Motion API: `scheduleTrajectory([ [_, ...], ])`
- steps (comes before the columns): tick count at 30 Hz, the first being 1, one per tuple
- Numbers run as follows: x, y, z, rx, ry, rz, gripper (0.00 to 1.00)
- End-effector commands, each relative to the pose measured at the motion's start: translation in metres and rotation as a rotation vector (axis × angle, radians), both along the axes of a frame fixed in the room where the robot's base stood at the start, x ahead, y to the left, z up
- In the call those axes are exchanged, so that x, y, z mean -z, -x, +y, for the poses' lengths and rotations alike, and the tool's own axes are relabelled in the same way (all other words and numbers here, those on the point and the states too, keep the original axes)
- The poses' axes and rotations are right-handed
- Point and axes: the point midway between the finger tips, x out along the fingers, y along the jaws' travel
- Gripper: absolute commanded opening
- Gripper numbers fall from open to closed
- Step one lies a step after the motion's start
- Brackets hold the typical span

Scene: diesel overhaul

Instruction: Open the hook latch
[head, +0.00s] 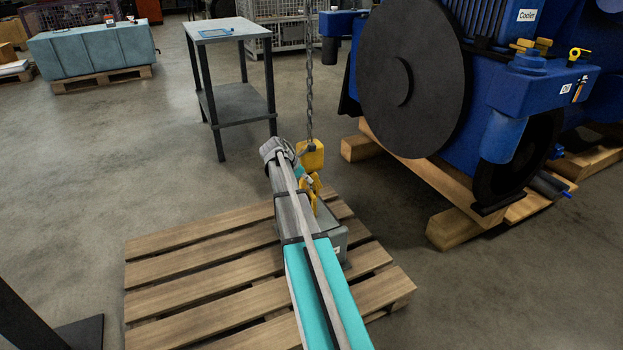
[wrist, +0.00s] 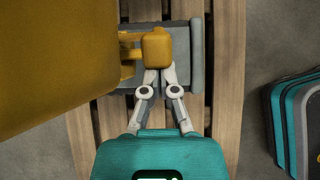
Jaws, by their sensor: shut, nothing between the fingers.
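The yellow crane hook (head: 313,190) hangs below a yellow hook block (head: 311,155) on a chain. In the wrist view the block (wrist: 55,55) fills the upper left, very close to the camera. A smaller yellow hook part (wrist: 157,47) shows right of it; I cannot tell whether it is the latch or the hook's tip. My gripper (wrist: 158,73) is shut and empty, its fingertips right at the lower edge of this yellow part. I cannot tell whether they touch. In the head view my arm partly hides the hook and the fingers.
A grey case (head: 333,238) stands on a wooden pallet (head: 205,265) below the hook. A blue engine (head: 540,85) with a large dark disc (head: 412,75) stands on timbers at the right. A grey table (head: 222,30) stands behind.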

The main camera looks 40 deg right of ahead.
Motion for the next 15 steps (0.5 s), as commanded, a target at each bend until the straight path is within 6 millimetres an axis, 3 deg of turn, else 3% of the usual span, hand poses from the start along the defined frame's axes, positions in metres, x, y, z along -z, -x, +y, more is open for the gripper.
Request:
scheduleTrajectory([
  [13,0.017,-0.002,0.036,0.002,0.000,0.001,0.00],
  [15,0.005,-0.003,0.037,0.002,0.000,0.001,0.00],
])
